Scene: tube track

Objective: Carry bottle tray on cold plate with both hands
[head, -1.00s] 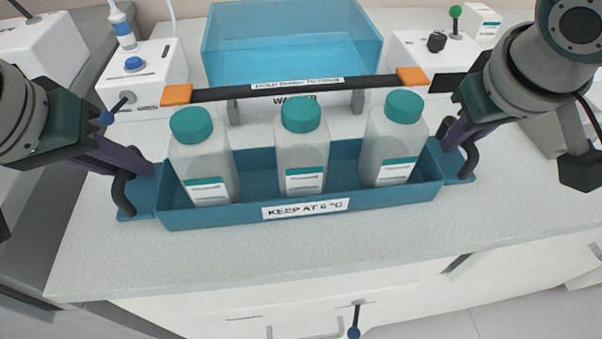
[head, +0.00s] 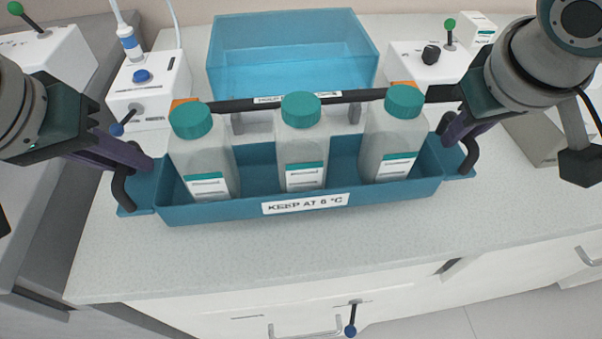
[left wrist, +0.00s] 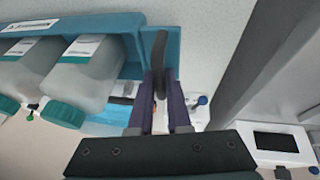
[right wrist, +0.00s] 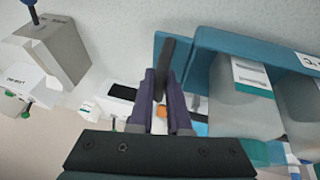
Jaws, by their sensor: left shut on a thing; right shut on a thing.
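A blue tray (head: 400,194) with a "KEEP AT 6 °C" label holds three white bottles with teal caps: a left one (head: 203,155), a middle one (head: 302,145) and a right one (head: 390,140). They stand upright. My left gripper (head: 132,165) is shut on the tray's left black handle (head: 121,190). My right gripper (head: 456,135) is shut on the right black handle (head: 470,155). Both grips show in the left wrist view (left wrist: 160,85) and right wrist view (right wrist: 163,85). The tray looks level over the pale counter. I cannot make out a cold plate.
Behind the tray runs a black bar (head: 340,97) with orange ends, partly hidden by the bottles. A translucent blue basin (head: 295,55) is behind it. White devices stand at back left (head: 150,85) and back right (head: 420,62). The counter (head: 300,250) in front is clear.

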